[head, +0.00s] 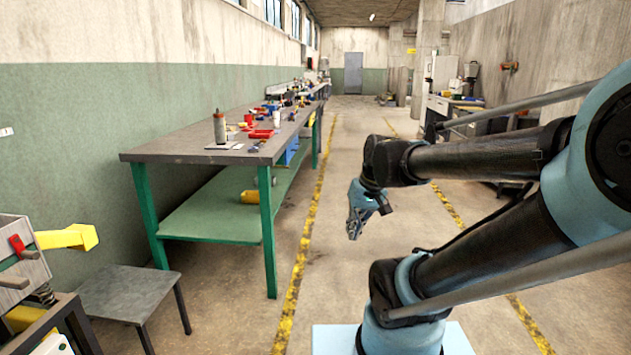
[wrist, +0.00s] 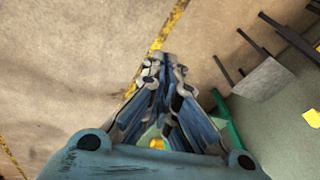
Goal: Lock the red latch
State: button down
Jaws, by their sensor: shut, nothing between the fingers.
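The red latch (head: 17,245) is a small red piece on the front of a pale wooden box-like unit (head: 22,275) at the far left of the head view. How the latch is set is too small to tell. My gripper (head: 352,233) hangs over the open floor near the middle of the head view, far to the right of the latch. In the wrist view my gripper (wrist: 152,62) has its fingertips together with nothing between them. The latch does not show in the wrist view.
A yellow part (head: 68,238) juts right from the unit. A low grey stool (head: 135,290) stands beside it. A long green-legged workbench (head: 190,146) with tools runs along the left wall. The floor between my gripper and the bench is clear.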

jog(key=s+d+f+m+h, duration=0.1)
jog(key=s+d+f+h, duration=0.1)
jog(key=s+d+f, duration=0.3)
jog(key=s+d, duration=0.1)
jog(key=d, duration=0.2)
jog(key=shift+f, duration=0.15)
jog(key=c, duration=2)
grip_release()
jog(key=shift+s+d+f+m+h, duration=0.15)
jog(key=shift+s+m+h, duration=0.15)
jog(key=o, duration=0.5)
